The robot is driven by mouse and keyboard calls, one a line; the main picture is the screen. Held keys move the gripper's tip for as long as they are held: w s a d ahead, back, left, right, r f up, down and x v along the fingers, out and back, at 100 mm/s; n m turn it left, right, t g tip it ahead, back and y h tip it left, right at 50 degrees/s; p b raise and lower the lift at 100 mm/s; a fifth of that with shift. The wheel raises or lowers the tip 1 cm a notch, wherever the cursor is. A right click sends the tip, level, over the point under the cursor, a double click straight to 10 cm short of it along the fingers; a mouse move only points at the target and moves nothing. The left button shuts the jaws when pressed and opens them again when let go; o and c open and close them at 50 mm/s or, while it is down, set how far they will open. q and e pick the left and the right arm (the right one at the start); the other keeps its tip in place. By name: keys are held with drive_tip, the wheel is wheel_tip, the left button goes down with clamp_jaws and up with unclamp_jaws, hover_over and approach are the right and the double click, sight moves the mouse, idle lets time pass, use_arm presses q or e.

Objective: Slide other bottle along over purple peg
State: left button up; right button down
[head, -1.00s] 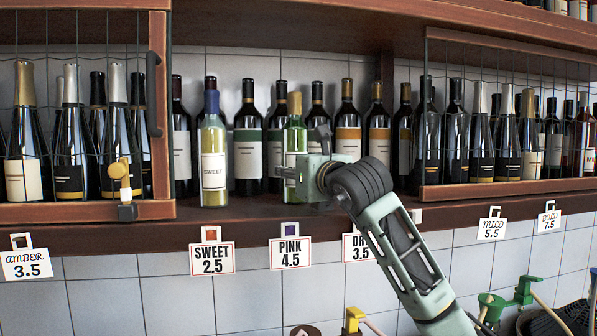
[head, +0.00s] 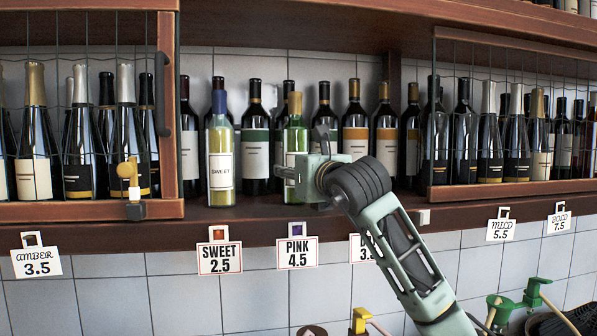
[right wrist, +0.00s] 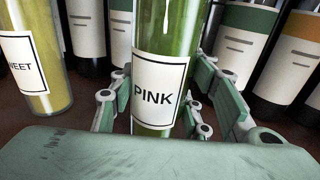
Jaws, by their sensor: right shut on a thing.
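The green bottle labelled PINK (head: 293,142) stands upright on the shelf. My right gripper (head: 289,173) is shut on its lower part, reaching in from the right. The right wrist view shows the bottle (right wrist: 158,93) between the fingers, with its label facing the camera. The purple peg (head: 297,228) shows on the shelf's front edge above the PINK 4.5 tag, nearly straight below the bottle. The yellow bottle labelled SWEET (head: 220,165) stands to the left, above the red-orange peg (head: 218,234). My left gripper is not in view.
Dark wine bottles (head: 255,140) stand in a row close behind the held bottle. Wire-fronted wooden cages (head: 88,210) flank the open shelf. Free shelf front (head: 258,203) lies between the SWEET and PINK bottles.

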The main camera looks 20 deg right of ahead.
drive_tip(key=shift+a+r, duration=0.1)
drive_tip(key=shift+a, duration=0.5)
drive_tip(key=shift+w+a, duration=0.1)
drive_tip(key=shift+a, duration=0.2)
drive_tip(key=c, duration=0.9)
unclamp_jaws()
drive_tip(key=shift+f, duration=0.25)
drive_tip(key=s, duration=1.2)
drive_tip(key=shift+a+r, duration=0.15)
drive_tip(key=shift+r, duration=0.05)
